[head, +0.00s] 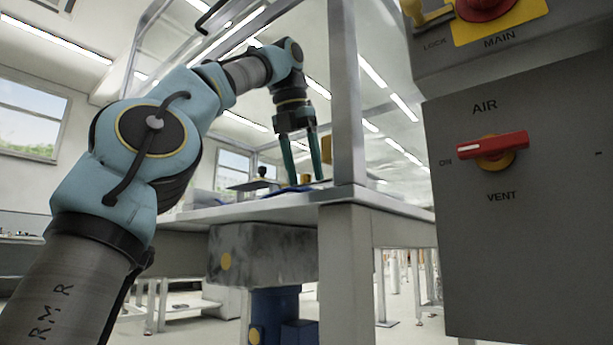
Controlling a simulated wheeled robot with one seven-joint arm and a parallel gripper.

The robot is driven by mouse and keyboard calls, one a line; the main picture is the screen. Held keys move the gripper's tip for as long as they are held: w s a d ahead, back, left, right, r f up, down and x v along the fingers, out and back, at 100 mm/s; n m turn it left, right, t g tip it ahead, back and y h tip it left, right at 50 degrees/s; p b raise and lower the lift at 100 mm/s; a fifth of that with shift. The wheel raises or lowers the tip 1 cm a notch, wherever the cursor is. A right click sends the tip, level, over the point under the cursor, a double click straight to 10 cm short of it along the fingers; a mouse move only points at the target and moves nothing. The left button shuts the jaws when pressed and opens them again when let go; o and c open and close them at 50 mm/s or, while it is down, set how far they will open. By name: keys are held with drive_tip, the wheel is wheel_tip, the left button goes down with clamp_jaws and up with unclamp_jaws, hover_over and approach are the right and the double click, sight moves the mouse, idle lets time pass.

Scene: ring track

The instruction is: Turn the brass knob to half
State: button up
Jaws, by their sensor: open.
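No brass knob can be made out for certain. A small yellow-brown piece (327,171) shows just right of the fingers, partly hidden by them and the frame post; I cannot tell what it is. Low blue items (283,191) lie near the fingertips, and I cannot tell if the fingers touch them. A small black-topped item (262,173) stands left of the fingers.
A grey panel (535,250) on the right carries a red AIR handle (492,145) lying toward ON, with a red MAIN knob above. A metal post (346,100) rises close right of my gripper. A grey block (262,254) hangs under the table (270,211).

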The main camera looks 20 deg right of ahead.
clamp_jaws()
idle(0.4)
idle(0.4)
